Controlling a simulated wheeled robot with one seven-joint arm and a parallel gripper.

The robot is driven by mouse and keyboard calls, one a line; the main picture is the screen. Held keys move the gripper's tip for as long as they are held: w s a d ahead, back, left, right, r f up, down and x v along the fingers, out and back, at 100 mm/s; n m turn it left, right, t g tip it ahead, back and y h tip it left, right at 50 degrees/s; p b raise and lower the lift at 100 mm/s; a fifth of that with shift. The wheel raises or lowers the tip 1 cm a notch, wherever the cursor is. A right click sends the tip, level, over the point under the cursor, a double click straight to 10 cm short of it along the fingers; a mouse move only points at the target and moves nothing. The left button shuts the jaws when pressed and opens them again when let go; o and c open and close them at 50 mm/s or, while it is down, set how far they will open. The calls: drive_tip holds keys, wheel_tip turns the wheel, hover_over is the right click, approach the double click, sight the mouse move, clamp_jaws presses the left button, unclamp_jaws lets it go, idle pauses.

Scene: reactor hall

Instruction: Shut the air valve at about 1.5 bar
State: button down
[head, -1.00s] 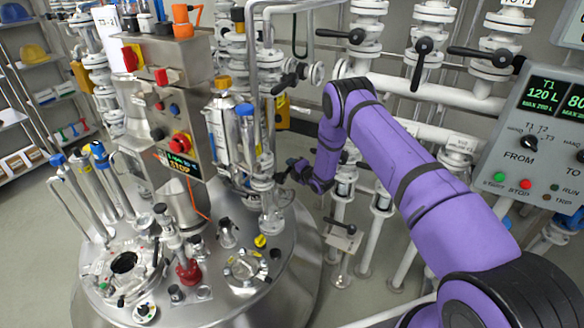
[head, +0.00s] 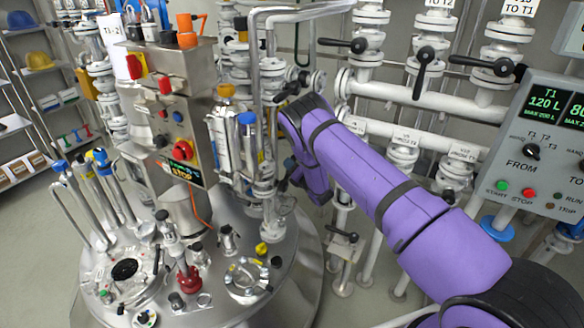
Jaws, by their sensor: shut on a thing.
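My purple arm reaches from the lower right to the pipework behind the steel vessel. My gripper (head: 283,184) is small and dark at the arm's end, beside the upright steel pipes, and is mostly hidden by my wrist. It is shut on what seems to be the handle of the air valve. The handle and its angle are hidden. I cannot make out a pressure gauge or its reading.
The steel vessel (head: 300,262) with fittings on its lid fills the lower left. A control box (head: 165,105) stands above it. White pipes with black-handled valves (head: 425,62) run behind my arm. A grey pump panel (head: 540,145) is at right. Shelves (head: 40,75) stand at far left.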

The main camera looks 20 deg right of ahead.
drive_tip(key=shift+s+a+r+n, duration=0.15)
drive_tip(key=shift+n, duration=0.25)
drive_tip(key=c, duration=1)
unclamp_jaws()
drive_tip(key=shift+o, duration=0.2)
drive_tip(key=v, duration=1.1)
